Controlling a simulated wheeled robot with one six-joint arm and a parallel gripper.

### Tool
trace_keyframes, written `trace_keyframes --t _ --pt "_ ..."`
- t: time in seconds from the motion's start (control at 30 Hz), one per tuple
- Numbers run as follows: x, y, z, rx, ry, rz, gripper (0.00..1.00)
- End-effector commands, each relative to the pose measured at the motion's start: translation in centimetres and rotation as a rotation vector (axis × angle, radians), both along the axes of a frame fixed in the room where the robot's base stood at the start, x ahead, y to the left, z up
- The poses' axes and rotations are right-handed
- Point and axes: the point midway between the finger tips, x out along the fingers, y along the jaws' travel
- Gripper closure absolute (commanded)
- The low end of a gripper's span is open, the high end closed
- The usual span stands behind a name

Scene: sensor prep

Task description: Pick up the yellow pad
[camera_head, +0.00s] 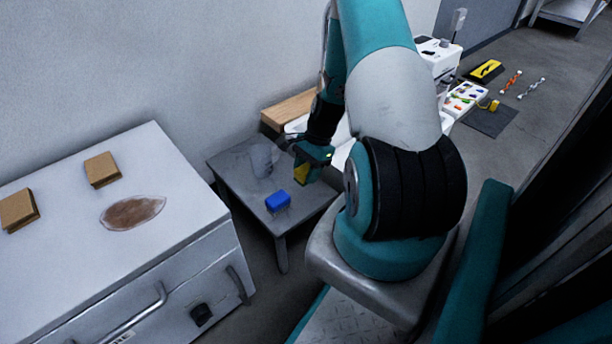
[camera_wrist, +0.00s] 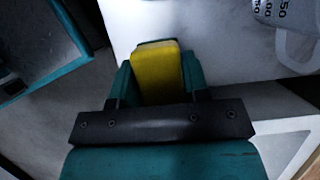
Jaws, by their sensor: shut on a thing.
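The yellow pad (camera_wrist: 158,72) is between the two teal fingers of my gripper (camera_wrist: 160,84) in the wrist view. My gripper is shut on it. In the head view, my gripper (camera_head: 310,165) is over the small grey table (camera_head: 235,165), and the yellow pad (camera_head: 301,173) shows at its fingers. From these views I cannot tell for certain whether the pad touches the table. My arm hides part of the area to the right.
A blue block (camera_head: 278,201) and a clear beaker (camera_head: 264,158) stand on the grey table close to my gripper; the beaker also shows in the wrist view (camera_wrist: 296,48). A white cabinet (camera_head: 180,190) with brown blocks (camera_head: 102,169) and a brown stain stands at left.

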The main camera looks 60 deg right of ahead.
Motion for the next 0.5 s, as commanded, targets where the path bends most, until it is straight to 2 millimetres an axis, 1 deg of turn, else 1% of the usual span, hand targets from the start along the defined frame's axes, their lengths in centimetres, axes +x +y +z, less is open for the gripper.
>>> trace_keyframes --t 0.03,0.2,0.3,0.4,0.5 --pt "0.0 0.0 2.4 -0.001 -0.001 0.001 0.81" --pt "0.0 0.0 7.8 -0.003 -0.002 0.001 0.81" --pt "0.0 0.0 10.4 -0.001 -0.001 0.001 0.81" --pt "0.0 0.0 12.5 0.000 -0.001 0.001 0.81" --pt "0.0 0.0 14.0 0.000 -0.001 0.001 0.81"
